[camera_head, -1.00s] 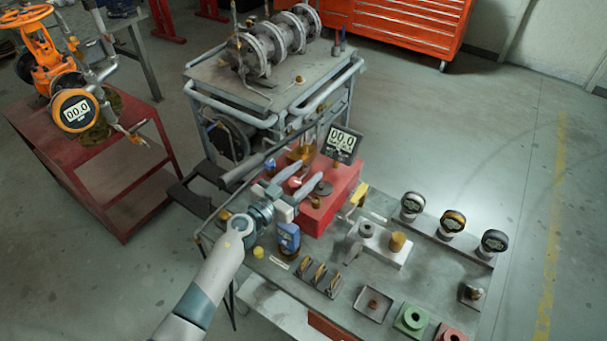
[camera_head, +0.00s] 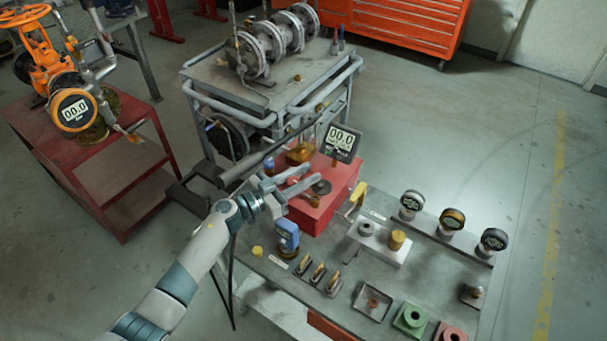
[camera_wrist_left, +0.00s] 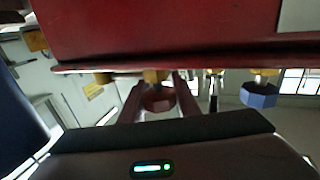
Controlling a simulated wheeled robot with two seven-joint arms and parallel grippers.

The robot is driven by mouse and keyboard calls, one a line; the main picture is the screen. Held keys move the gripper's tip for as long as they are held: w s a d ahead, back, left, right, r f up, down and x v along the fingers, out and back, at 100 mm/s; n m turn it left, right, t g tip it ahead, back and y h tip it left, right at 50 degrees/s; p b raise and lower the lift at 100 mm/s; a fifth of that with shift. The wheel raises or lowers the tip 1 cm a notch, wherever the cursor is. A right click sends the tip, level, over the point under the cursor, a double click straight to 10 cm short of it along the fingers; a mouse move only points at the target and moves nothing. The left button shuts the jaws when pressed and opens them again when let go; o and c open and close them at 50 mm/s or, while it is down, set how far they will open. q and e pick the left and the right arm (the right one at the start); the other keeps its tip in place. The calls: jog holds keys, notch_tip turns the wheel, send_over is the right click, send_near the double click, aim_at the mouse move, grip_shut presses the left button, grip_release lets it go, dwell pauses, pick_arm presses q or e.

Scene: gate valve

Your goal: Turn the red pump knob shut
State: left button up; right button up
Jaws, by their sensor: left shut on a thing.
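The red pump box (camera_head: 322,210) stands on the grey bench, with a dark round part on its top and a display (camera_head: 342,138) behind it reading 00.0. My left gripper (camera_head: 305,176) reaches in from the left at the near left side of the box. The red knob (camera_head: 291,181) shows as a small patch between its fingers, partly hidden. In the left wrist view the fingers (camera_wrist_left: 160,103) stand on both sides of the dull red knob (camera_wrist_left: 158,97), shut on it, below the red body (camera_wrist_left: 160,30). My right gripper is not in view.
A blue meter (camera_head: 287,236) stands close beside my left wrist. Several gauges (camera_head: 452,221), small fittings and a white block (camera_head: 378,245) occupy the bench to the right. A grey trolley (camera_head: 262,90) stands behind, and a red cart (camera_head: 110,175) with an orange valve is at the left.

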pick_arm(q)
jog(key=shift+s+f+m+g+h+b, duration=0.1)
jog(key=shift+m+g+h+b, duration=0.35)
jog(key=shift+m+g+h, duration=0.5)
jog(key=m+g+b, duration=0.1)
jog(key=g, duration=0.2)
jog(key=shift+s+d+m+h+b, duration=0.2)
jog(key=shift+s+m+h+b, duration=0.05)
jog(key=shift+s+m+b, duration=0.15)
jog(key=shift+s+m+g+b, duration=0.15)
jog(key=shift+m+g+b, duration=0.3)
jog(key=shift+g, duration=0.4)
jog(key=o, duration=1.1)
jog(key=shift+d, duration=0.1)
jog(key=shift+c, duration=0.2)
